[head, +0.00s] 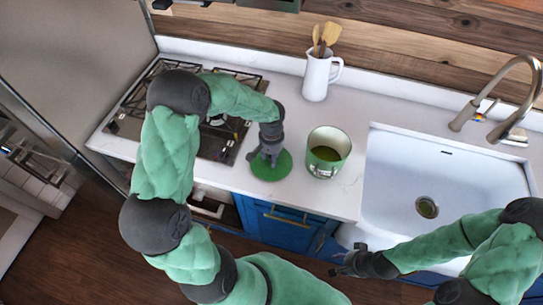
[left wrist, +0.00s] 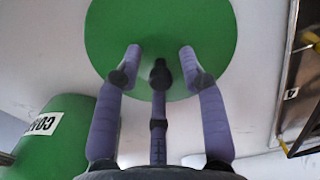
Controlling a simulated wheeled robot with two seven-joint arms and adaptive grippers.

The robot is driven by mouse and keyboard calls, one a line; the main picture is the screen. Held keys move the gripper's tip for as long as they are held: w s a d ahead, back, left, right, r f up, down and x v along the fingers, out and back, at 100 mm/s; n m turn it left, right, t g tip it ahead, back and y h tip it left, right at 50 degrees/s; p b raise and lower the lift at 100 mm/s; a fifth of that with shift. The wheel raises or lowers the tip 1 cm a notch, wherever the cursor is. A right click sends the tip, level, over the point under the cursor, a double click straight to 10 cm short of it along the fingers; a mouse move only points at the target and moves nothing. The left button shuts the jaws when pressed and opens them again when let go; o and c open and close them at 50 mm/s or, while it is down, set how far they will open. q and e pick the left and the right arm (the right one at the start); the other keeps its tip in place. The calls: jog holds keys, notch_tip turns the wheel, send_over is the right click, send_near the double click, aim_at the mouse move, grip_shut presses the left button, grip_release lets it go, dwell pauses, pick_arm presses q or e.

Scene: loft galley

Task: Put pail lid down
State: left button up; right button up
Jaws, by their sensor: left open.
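The green round pail lid (head: 284,167) lies on the white counter, left of the pail. My left gripper (head: 262,160) is directly over it. In the left wrist view the lid (left wrist: 205,30) is ahead of my left gripper (left wrist: 160,62), whose fingers are spread and hold nothing; whether they touch the lid I cannot tell. The green pail (head: 328,152) stands open on the counter, and its side with a label shows in the left wrist view (left wrist: 55,150). My right gripper (head: 350,262) is low in front of the counter; its finger opening is not clear.
A gas stove (head: 222,145) is left of the lid. A white jug (head: 318,78) with wooden utensils stands at the back. A white sink (head: 400,180) with a tap (head: 500,95) is to the right. Bare counter lies behind the pail.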

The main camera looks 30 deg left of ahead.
pick_arm(q)
notch_tip(320, 180, up, 12)
jog(key=p, duration=0.1)
